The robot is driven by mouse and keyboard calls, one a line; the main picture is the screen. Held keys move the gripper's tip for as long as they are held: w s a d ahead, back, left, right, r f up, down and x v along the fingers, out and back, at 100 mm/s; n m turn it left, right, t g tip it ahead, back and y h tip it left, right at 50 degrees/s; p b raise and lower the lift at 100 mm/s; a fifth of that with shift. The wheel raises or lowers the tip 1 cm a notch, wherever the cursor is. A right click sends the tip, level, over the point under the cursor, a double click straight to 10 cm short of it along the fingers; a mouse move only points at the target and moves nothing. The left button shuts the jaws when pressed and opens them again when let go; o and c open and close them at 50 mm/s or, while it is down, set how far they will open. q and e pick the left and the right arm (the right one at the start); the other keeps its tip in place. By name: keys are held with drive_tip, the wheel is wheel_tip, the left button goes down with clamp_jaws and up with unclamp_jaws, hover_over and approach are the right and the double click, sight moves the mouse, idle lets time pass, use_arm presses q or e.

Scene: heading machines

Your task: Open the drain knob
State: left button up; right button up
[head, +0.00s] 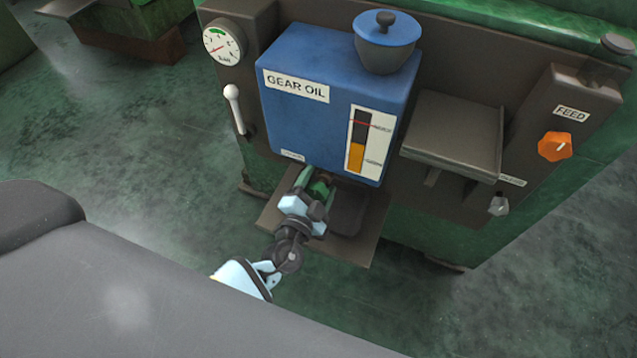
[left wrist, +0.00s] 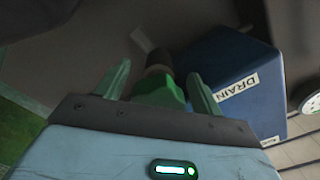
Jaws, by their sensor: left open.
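The blue gear oil box (head: 330,110) is on the front of the machine, with a sight gauge (head: 370,142) on its face. The drain knob (left wrist: 160,92) is green on a dark stem and sits under the box. In the head view the knob (head: 320,188) is partly covered by my left gripper (head: 315,188). My left gripper (left wrist: 160,88) is open, with one finger on each side of the knob. I cannot tell whether a finger touches it. The DRAIN label (left wrist: 237,86) shows on the box in the left wrist view. My right gripper is out of view.
A tray-like plate (head: 350,245) juts out below the box. A white lever (head: 234,108) and a round gauge (head: 224,42) are left of the box. A grey shelf (head: 452,132) and an orange FEED knob (head: 555,146) are right of it. The floor in front is clear.

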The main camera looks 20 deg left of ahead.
use_arm(q)
drive_tip(key=c, duration=1)
